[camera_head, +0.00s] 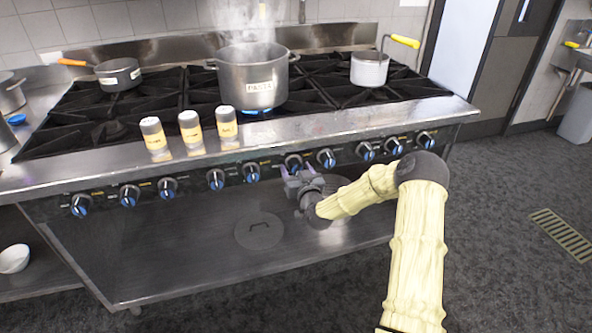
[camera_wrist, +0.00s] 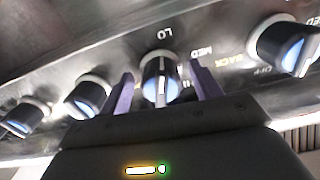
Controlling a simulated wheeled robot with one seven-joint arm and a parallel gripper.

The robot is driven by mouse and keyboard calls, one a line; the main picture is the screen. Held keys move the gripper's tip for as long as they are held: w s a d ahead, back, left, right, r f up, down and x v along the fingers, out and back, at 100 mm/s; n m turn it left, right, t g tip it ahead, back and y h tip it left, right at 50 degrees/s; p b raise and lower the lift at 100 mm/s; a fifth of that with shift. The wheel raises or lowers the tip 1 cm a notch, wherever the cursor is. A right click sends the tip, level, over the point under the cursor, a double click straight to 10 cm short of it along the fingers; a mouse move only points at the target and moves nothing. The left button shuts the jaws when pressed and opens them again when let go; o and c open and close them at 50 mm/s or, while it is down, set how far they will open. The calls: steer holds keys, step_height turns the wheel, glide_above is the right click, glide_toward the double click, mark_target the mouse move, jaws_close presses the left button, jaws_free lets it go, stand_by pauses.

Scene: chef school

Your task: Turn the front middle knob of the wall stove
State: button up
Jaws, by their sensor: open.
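The wall stove (camera_head: 340,119) has a row of several black knobs with blue faces along its front panel. My gripper (camera_head: 293,172) is at one knob (camera_head: 293,162) near the middle of the row. In the wrist view that knob (camera_wrist: 161,77) sits between my two purple fingers (camera_wrist: 158,88), one on each side. The fingers are open, with a gap visible on both sides of the knob. The knob's white pointer stands nearly upright, below the letters "LO". The gripper body hides the knob's lower part in the wrist view.
Neighbouring knobs sit close by, on the left (camera_wrist: 87,97) and right (camera_wrist: 285,45). A steaming pot (camera_head: 253,78) stands on a lit burner. Three shakers (camera_head: 190,130) stand on the stove's front ledge. A small pot (camera_head: 369,70) and a pan (camera_head: 118,75) are farther back.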

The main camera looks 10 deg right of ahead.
steer(key=shift+w, duration=0.3)
steer(key=c, duration=1)
steer(key=shift+o, duration=0.2)
